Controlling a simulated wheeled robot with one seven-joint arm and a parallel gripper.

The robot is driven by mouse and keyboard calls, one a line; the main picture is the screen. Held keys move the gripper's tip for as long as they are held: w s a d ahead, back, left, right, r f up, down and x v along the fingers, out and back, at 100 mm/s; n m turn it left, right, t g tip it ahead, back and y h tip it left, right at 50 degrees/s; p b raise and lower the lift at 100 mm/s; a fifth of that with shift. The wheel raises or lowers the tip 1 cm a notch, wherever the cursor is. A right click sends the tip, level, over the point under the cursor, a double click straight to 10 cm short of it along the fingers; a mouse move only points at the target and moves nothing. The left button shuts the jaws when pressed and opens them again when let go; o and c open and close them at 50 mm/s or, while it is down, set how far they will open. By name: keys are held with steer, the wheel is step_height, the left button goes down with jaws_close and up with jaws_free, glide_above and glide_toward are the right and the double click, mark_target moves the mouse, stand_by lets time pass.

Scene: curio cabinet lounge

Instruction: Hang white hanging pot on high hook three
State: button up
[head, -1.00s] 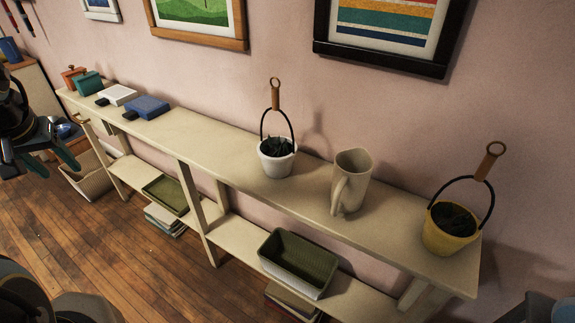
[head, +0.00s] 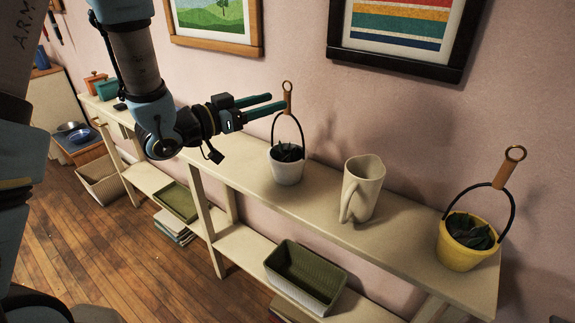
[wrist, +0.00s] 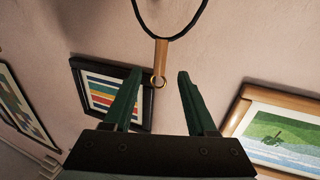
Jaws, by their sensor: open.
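The white hanging pot (head: 287,171) stands upright on the shelf top, with a dark plant inside. Its black wire handle rises to a brown grip (head: 287,101) with a brass ring on top. My gripper (head: 276,104) is open and level, its two green fingers reaching right toward the brown grip. In the wrist view the grip (wrist: 161,54) and its ring lie ahead, in line with the gap between the open fingers (wrist: 158,75). Nothing is held. The high hooks are not in view.
A green basket (head: 305,274) is below. Framed pictures (head: 405,30) hang on the wall behind.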

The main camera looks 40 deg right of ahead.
mark_target(290, 99)
steer(key=d+p, duration=0.1)
steer(key=d, duration=0.1)
steer(key=d+p, duration=0.1)
steer(key=d, duration=0.2)
steer(key=d+p, duration=0.1)
steer(key=d, duration=0.2)
steer(key=shift+s+d+f, duration=0.2)
steer(key=shift+d+f, duration=0.05)
steer(key=shift+f, duration=0.1)
jaws_close()
steer(key=shift+r, duration=0.1)
stand_by(1.0)
